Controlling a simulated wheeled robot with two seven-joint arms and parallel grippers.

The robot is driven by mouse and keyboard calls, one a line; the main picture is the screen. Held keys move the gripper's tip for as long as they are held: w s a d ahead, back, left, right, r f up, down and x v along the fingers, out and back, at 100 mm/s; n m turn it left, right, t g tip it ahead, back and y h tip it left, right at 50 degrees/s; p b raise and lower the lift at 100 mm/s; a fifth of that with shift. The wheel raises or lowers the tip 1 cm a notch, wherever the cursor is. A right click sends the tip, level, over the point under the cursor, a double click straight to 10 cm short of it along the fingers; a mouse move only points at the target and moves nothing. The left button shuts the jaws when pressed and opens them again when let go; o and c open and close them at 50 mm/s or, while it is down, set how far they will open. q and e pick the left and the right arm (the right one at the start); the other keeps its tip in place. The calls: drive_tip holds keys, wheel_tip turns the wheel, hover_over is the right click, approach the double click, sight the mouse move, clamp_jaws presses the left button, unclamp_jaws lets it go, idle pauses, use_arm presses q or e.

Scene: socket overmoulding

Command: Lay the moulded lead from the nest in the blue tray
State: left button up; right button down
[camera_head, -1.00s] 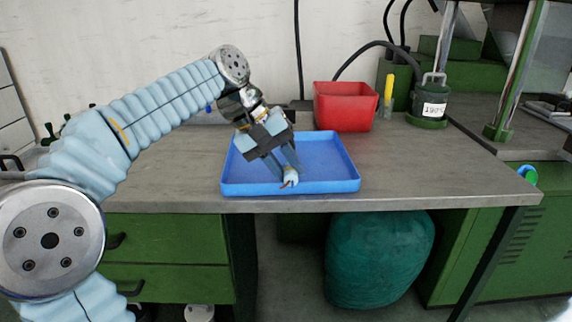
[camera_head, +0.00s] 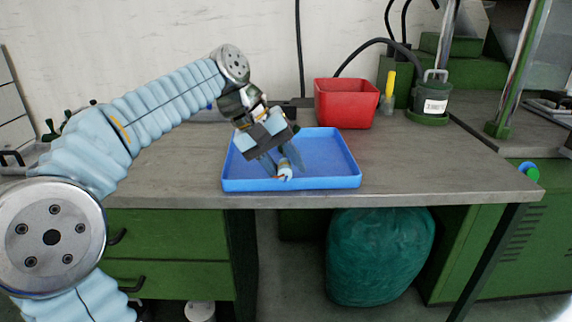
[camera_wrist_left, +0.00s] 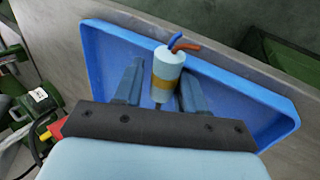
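The moulded lead (camera_head: 285,172) is a pale cylinder with a yellow-brown band and blue and orange wire ends. It is inside the blue tray (camera_head: 340,183), close to the front wall. My left gripper (camera_head: 282,168) points down into the tray with its fingers spread apart around the lead. In the left wrist view the lead (camera_wrist_left: 168,65) sits between the two fingers (camera_wrist_left: 160,88), with blue tray floor showing in the gap on its left. Whether the lead rests fully on the tray floor is hard to tell. The nest is not identifiable. My right gripper is out of view.
A red bin (camera_head: 345,104) stands behind the tray's right corner. A yellow-capped bottle (camera_head: 389,88) and a dark green pot (camera_head: 431,100) with a white label stand to its right. The grey bench top (camera_head: 440,165) is clear right of the tray.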

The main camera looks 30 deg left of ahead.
use_arm(q)
drive_tip(key=shift+f, duration=0.35)
